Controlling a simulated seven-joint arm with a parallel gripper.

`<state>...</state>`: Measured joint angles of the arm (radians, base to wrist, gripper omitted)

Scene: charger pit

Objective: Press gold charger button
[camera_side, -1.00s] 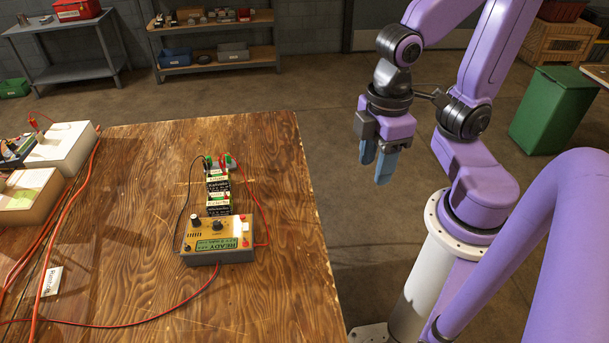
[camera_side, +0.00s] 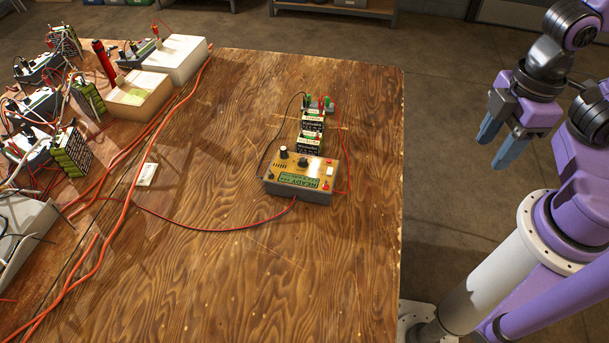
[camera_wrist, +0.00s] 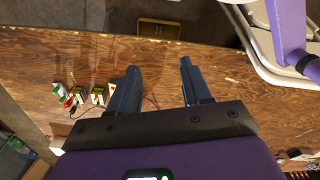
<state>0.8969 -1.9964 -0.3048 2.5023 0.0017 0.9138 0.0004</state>
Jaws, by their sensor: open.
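The gold-faced charger (camera_side: 304,177) sits near the table's right side in the side view. It has a green display reading READY (camera_side: 299,180), black knobs, a white switch (camera_side: 330,172) and small red parts (camera_side: 326,186) at its right. My gripper (camera_side: 488,150) is open and empty, off the table's right edge and apart from the charger. In the wrist view its two fingers (camera_wrist: 160,85) are spread with bare wood between them. The charger is mostly hidden there behind the left finger.
Black batteries (camera_side: 310,134) with clips and wires stand behind the charger. A red-and-black cable (camera_side: 215,228) runs left from it. Orange cables (camera_side: 130,190), white boxes (camera_side: 178,60) and battery packs (camera_side: 70,150) crowd the table's left. The table (camera_side: 330,270) is bare in front.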

